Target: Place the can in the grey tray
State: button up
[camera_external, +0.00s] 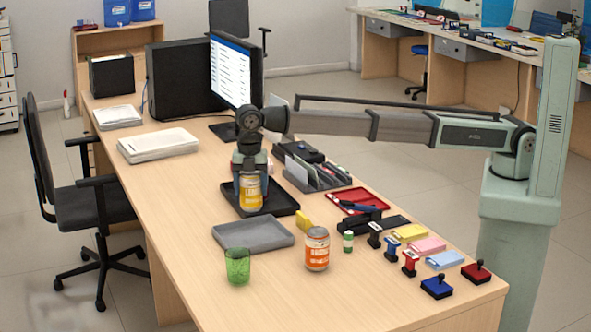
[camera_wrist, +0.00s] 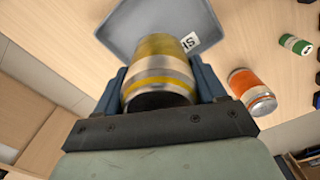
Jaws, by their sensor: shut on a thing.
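A yellow and silver can (camera_external: 251,192) is held between the fingers of my gripper (camera_external: 250,178), over the black tray (camera_external: 228,203). I cannot tell if its base touches that tray. In the wrist view the can (camera_wrist: 160,72) sits between the two blue-grey fingers of my gripper (camera_wrist: 162,85), which press its sides. The empty grey tray (camera_external: 253,236) lies on the counter in front of the black tray. In the wrist view the grey tray (camera_wrist: 120,35) shows behind the can, with a small white label in it.
An orange jar (camera_external: 317,249) stands right of the grey tray, and a green glass (camera_external: 237,266) stands in front of it. A yellow block (camera_external: 304,220) and a small green bottle (camera_external: 348,241) are nearby. Stamps and note pads crowd the right side.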

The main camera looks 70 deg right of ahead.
jog(key=shift+f, duration=4.95)
jog(key=shift+f, duration=0.1)
jog(key=o, duration=1.3)
notch_tip(320, 180, up, 12)
jog(key=shift+r, duration=0.1)
jog(key=shift+w+d, duration=0.1)
jog(key=shift+d, duration=0.05)
